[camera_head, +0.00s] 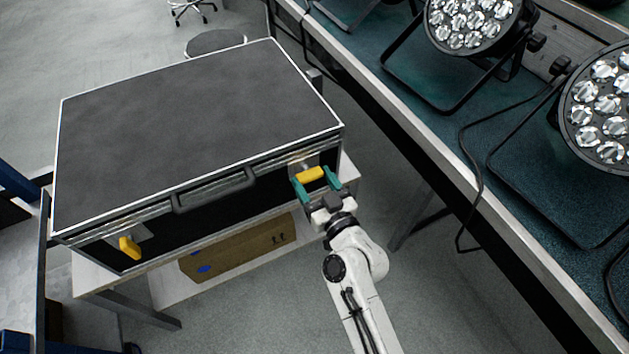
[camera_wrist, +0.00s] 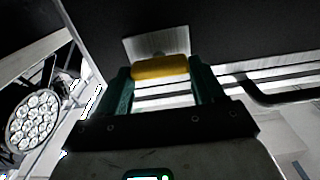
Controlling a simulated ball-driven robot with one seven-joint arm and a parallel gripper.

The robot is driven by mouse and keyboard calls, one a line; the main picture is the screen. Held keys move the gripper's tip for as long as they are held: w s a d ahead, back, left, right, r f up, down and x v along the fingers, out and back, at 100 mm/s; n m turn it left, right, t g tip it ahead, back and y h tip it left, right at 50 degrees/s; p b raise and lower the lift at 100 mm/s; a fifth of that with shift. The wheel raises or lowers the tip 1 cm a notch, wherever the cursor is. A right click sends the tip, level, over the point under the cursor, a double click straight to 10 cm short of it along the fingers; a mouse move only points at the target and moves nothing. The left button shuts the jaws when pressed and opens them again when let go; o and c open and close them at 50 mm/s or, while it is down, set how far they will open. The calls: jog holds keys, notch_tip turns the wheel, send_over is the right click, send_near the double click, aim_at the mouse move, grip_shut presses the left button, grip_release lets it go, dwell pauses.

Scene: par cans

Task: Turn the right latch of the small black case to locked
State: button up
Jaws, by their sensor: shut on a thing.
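The black case (camera_head: 190,120) with silver edges lies closed on a small table, its front with handle (camera_head: 215,190) facing my arm. The right latch (camera_head: 310,175) is a yellow lever lying about level across the front. My gripper (camera_head: 316,184) has its teal fingers at the two ends of this lever and is shut on it. In the wrist view the yellow lever (camera_wrist: 160,67) spans between the two fingers, in front of a pale metal plate (camera_wrist: 157,43). The left latch (camera_head: 130,248) is a yellow lever that points steeply downward.
A long bench (camera_head: 470,170) with a teal top runs along the right, bearing stage lights (camera_head: 470,22) and a dark cable. A cardboard box (camera_head: 235,250) sits on a shelf under the case. Grey floor is free between table and bench.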

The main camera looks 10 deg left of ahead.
jog(key=shift+m, duration=0.3)
jog(key=m, duration=0.4)
jog(key=shift+d, duration=0.1)
jog(key=m, duration=0.4)
jog(key=shift+w+m, duration=0.1)
jog(key=shift+m, duration=0.2)
jog(key=m, duration=0.4)
jog(key=shift+d+f+p, duration=0.1)
jog(key=shift+p, duration=0.2)
jog(key=shift+f+m, duration=0.1)
jog(key=shift+m, duration=2.1)
jog(key=o, duration=1)
jog(key=shift+o, duration=0.2)
